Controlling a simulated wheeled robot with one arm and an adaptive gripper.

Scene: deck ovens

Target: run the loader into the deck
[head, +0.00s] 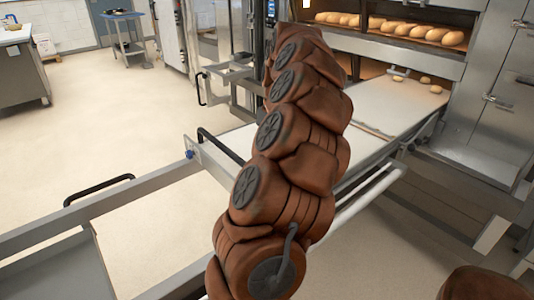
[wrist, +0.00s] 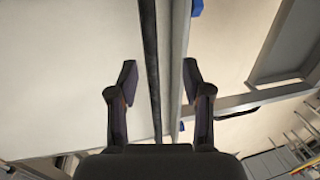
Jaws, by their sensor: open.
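The loader (head: 375,108) is a long pale belt in a grey metal frame, running from the middle of the head view up right to the oven. Its far end reaches the lit opening of the lower deck (head: 372,69), where a few small loaves (head: 397,78) show. A black handle (head: 217,143) rises at the loader's near left end. My gripper (wrist: 160,72) is open in the wrist view, nothing between its fingertips that I can see held. A dark bar (wrist: 151,60) beside a grey rail passes between the fingers in the picture; contact cannot be told. My arm hides the gripper in the head view.
An upper deck (head: 390,45) holds a row of browned loaves. Grey frame rails (head: 100,210) with another black handle (head: 98,187) cross the lower left. A steel counter (head: 22,70) and a small blue-topped cart (head: 122,35) stand far left. Open floor (head: 95,105) lies between.

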